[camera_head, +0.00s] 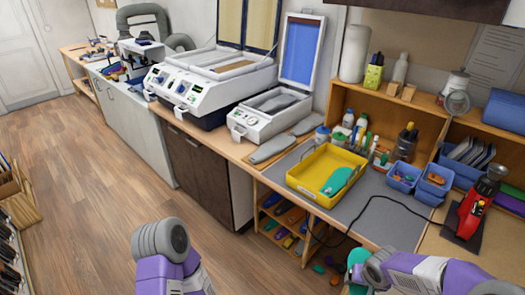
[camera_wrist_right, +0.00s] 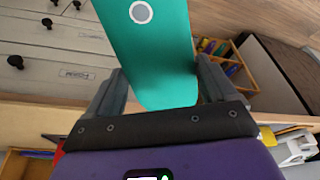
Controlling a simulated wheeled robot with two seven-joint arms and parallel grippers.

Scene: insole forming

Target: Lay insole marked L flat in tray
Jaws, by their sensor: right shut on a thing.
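The yellow tray (camera_head: 297,183) sits on the grey mat of the workbench, with one teal insole (camera_head: 337,181) lying in it toward its right side. My right gripper (camera_wrist_right: 158,78) is shut on another teal insole (camera_wrist_right: 150,55), with a finger at each side edge. This held insole has a round white mark, and I cannot read a letter on it. In the head view the held insole (camera_head: 356,259) shows at the lower right, in front of the bench edge and apart from the tray. My left arm shows at the lower left, but its gripper is out of view.
Blue bins (camera_head: 403,177) with small items and a red tool on a stand (camera_head: 470,210) are right of the tray. A black cable (camera_head: 395,200) crosses the mat. Bottles stand behind the tray. A white forming machine (camera_head: 258,122) and grey insole shapes (camera_head: 272,148) are to its left.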

